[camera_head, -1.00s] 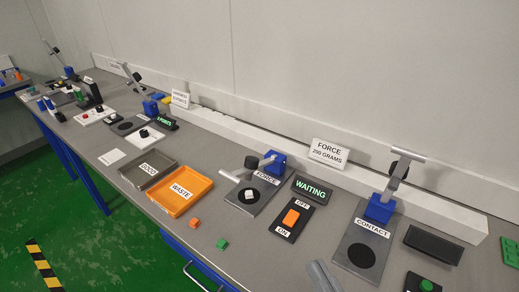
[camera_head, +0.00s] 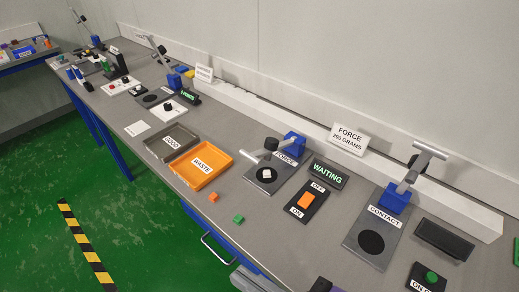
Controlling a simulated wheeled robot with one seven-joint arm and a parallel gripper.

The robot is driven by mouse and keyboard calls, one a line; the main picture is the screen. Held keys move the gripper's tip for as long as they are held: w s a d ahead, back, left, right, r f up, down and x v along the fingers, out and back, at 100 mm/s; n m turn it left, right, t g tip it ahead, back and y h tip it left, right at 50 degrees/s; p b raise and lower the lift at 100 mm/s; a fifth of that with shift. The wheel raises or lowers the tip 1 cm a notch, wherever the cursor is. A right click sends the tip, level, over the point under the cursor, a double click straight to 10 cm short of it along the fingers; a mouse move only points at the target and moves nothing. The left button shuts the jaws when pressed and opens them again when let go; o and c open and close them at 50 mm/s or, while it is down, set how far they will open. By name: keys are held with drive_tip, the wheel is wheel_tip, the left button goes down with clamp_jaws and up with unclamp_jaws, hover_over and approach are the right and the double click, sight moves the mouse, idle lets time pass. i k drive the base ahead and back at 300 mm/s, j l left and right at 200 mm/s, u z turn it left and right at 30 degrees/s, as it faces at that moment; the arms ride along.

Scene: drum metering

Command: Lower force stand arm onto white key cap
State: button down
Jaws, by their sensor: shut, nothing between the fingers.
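The force stand (camera_head: 262,187) is a grey plate labelled FORCE with a blue post (camera_head: 294,146) at its back. Its arm (camera_head: 281,153) reaches left from the post, low over the plate, with a grey crossbar handle (camera_head: 256,156) at the end and a black round weight (camera_head: 271,143). The white key cap (camera_head: 267,174) sits on the black disc of the plate. I cannot tell whether the arm touches it. My gripper's fingers are not in view; only grey and dark parts, likely mine, show at the bottom edge.
A display (camera_head: 327,173) reads WAITING, beside an orange ON/OFF switch (camera_head: 306,201). The contact stand (camera_head: 368,247) is at right, its arm raised. An orange WASTE tray (camera_head: 201,170) and grey GOOD tray (camera_head: 171,145) lie left. Orange (camera_head: 213,197) and green (camera_head: 238,219) caps lie near the front edge.

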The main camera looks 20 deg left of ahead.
sight(271, 144)
drive_tip(key=i, duration=0.95)
